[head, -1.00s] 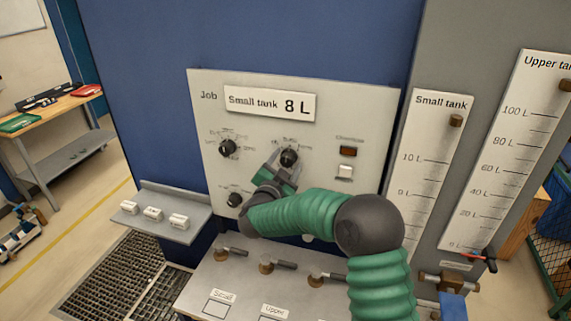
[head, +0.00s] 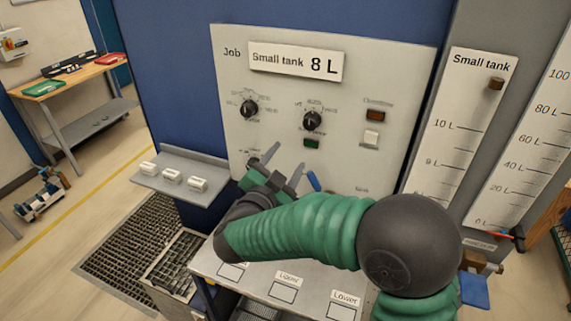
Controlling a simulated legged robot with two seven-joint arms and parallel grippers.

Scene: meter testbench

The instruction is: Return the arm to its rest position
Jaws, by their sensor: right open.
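My right gripper (head: 282,167) is open and empty in the head view. Its two grey fingers point up toward the panel, below the middle knob (head: 312,121) and apart from it. My right arm, green with dark joints, comes in from the lower right and hides the lower part of the job panel (head: 341,86). The panel carries a sign (head: 295,62) reading "Small tank 8 L". A left knob (head: 249,108) sits beside the middle knob. A green piece (head: 311,143) shows just under the middle knob. My left gripper is not in view.
A ledge with several white blocks (head: 171,176) juts out at the left of the panel. The small tank gauge (head: 466,110) stands at the right. A labelled bench plate (head: 290,278) lies below my arm. A wooden worktable (head: 84,81) stands far left, beyond open floor.

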